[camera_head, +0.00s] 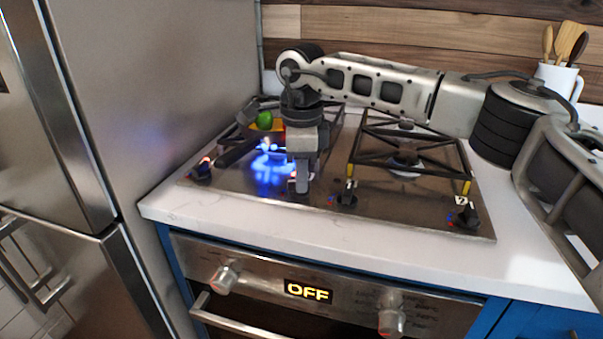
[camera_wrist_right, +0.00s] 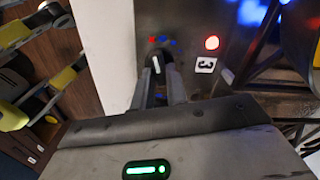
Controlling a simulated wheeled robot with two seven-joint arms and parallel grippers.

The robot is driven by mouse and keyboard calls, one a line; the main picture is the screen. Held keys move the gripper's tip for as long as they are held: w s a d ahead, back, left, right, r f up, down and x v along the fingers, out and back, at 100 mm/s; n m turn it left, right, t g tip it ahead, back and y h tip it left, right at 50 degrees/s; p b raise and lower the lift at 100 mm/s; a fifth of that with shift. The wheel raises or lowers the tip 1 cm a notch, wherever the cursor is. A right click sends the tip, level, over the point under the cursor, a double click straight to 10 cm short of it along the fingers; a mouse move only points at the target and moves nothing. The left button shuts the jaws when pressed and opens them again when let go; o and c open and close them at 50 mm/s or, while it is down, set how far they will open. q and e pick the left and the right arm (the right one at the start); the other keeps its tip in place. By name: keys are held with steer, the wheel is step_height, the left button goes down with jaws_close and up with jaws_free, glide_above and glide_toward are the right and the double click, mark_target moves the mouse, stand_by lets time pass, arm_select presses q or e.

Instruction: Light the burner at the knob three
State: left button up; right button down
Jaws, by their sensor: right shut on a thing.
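The knob three (camera_wrist_right: 157,62) is a dark knob with a white pointer line, beside the white "3" label (camera_wrist_right: 205,65) in the right wrist view. A red lamp (camera_wrist_right: 211,42) glows by the label. My right gripper (camera_wrist_right: 160,88) is shut on this knob. In the head view my right gripper (camera_head: 302,186) is at the stove's front edge and mostly hides the knob. Blue flame (camera_head: 268,167) shows at the burner on the left half of the steel cooktop (camera_head: 325,213); blue glow also shows in the wrist view (camera_wrist_right: 250,12). My left gripper is out of view.
Other knobs stand along the front: far left (camera_head: 202,172), middle (camera_head: 347,196) and right (camera_head: 467,216). A utensil holder (camera_head: 556,80) stands at the back right.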

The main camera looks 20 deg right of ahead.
steer(key=m, duration=0.4)
steer(key=shift+s, duration=0.1)
steer(key=m, duration=0.3)
steer(key=shift+a+m, duration=0.1)
steer(key=shift+m, duration=0.9)
steer(key=shift+r, duration=0.1)
steer(key=c, duration=1.4)
jaws_free()
